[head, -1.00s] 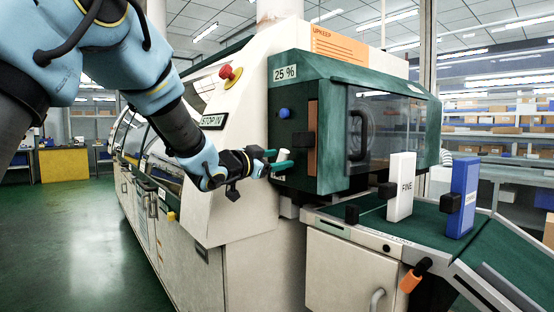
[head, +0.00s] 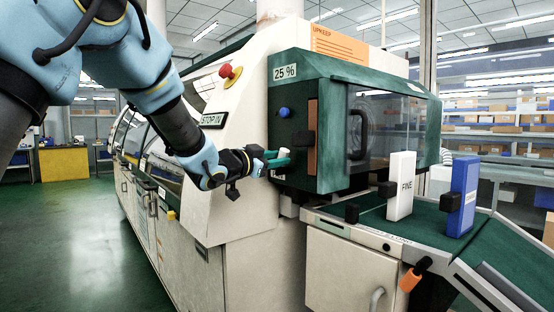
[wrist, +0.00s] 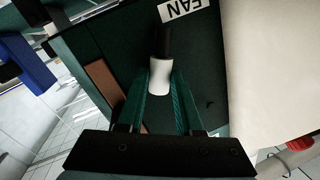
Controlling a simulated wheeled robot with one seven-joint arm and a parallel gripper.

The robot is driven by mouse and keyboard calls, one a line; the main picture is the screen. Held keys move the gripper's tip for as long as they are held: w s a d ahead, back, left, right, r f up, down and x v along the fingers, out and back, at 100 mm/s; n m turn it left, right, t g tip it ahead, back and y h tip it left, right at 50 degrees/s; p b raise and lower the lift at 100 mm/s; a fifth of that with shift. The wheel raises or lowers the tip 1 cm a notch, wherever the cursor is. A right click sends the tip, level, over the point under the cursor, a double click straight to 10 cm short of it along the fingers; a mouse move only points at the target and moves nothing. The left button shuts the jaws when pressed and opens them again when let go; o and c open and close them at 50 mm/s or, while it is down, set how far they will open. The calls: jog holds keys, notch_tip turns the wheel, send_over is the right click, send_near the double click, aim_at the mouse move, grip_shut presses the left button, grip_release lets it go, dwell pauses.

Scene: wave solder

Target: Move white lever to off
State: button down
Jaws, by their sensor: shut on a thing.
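The white lever (wrist: 160,76) shows in the wrist view as a white knob on a black stem, below a label reading FAN (wrist: 183,9) on the dark green panel. My gripper (wrist: 161,90) has its two green fingers shut on the white knob from both sides. In the head view my gripper (head: 279,160) is at the left end of the green cabinet, and only a bit of the white lever (head: 284,150) shows above the fingers.
A red stop button (head: 231,74) is up left.

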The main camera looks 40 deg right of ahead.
jog(key=shift+w+r, duration=0.1)
dwell(0.8)
jog(key=w+n+p, duration=0.1)
jog(key=n+p, duration=0.2)
jog(key=p, duration=0.2)
jog(key=w+n+g+y+p, duration=0.1)
jog(key=n+p, duration=0.2)
jog(key=p, duration=0.3)
jog(key=w+n+p, duration=0.2)
jog(key=n+p, duration=0.1)
jog(key=p, duration=0.2)
jog(key=shift+d+r+y, duration=0.1)
jog(key=shift+r+y, duration=0.05)
jog(key=shift+y, duration=0.15)
jog(key=shift+w, duration=0.1)
jog(key=c, duration=0.6)
grip_release()
